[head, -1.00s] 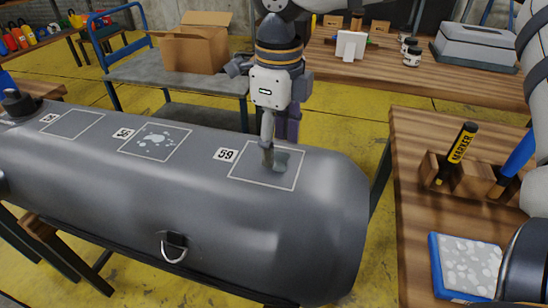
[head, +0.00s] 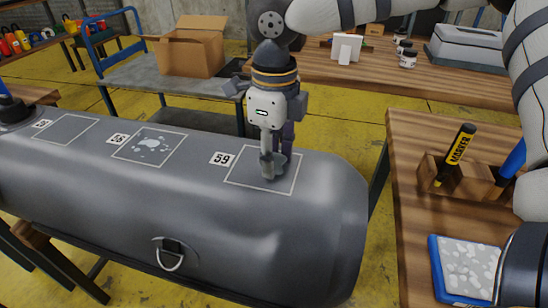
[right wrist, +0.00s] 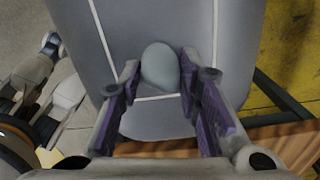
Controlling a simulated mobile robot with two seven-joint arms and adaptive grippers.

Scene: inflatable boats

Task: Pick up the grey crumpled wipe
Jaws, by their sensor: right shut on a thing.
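The grey crumpled wipe (right wrist: 160,66) shows in the right wrist view as a smooth grey-green lump between my right fingers. In the head view the wipe (head: 278,160) is mostly hidden behind the fingers, over the white-outlined square marked 59 on the grey tube. My right gripper (head: 272,170) points down there and is shut on the wipe; its purple-padded fingers flank the wipe in the right wrist view (right wrist: 157,80). I cannot tell whether the wipe still touches the tube.
The grey inflatable tube (head: 220,215) has a metal D-ring (head: 168,255) on its side and a speckled square (head: 149,146) left of square 59. A wooden table at right bears a marker (head: 455,155) and a blue-edged tray (head: 437,270). A cardboard box (head: 190,50) stands behind.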

